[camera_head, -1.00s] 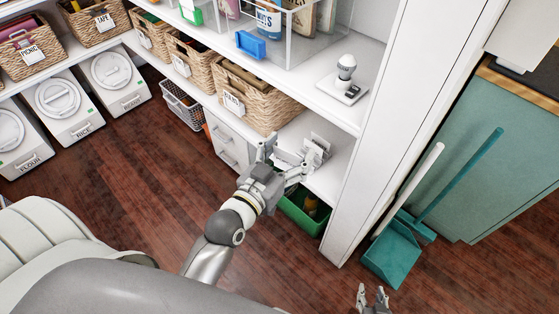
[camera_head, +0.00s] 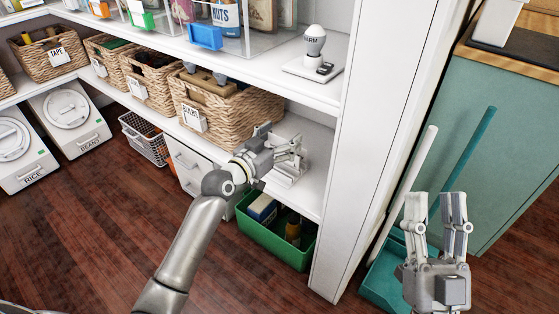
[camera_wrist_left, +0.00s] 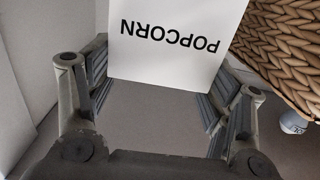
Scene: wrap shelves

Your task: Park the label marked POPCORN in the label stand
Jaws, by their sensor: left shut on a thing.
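The label marked POPCORN (camera_wrist_left: 178,38) is a white card. It fills the upper middle of the left wrist view, its lettering upside down there, between the fingers of my left gripper (camera_wrist_left: 165,90). A white slotted holder, seemingly the label stand (camera_head: 288,172), is on that shelf just below and behind the gripper, partly hidden. Whether the label touches it I cannot tell. My right gripper (camera_head: 436,205) is open and empty at the lower right.
The shelf above holds a white device (camera_head: 314,55) and clear bins. A green crate (camera_head: 272,242) sits on the floor below. A white upright panel (camera_head: 365,130) and a teal dustpan (camera_head: 383,275) are right.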

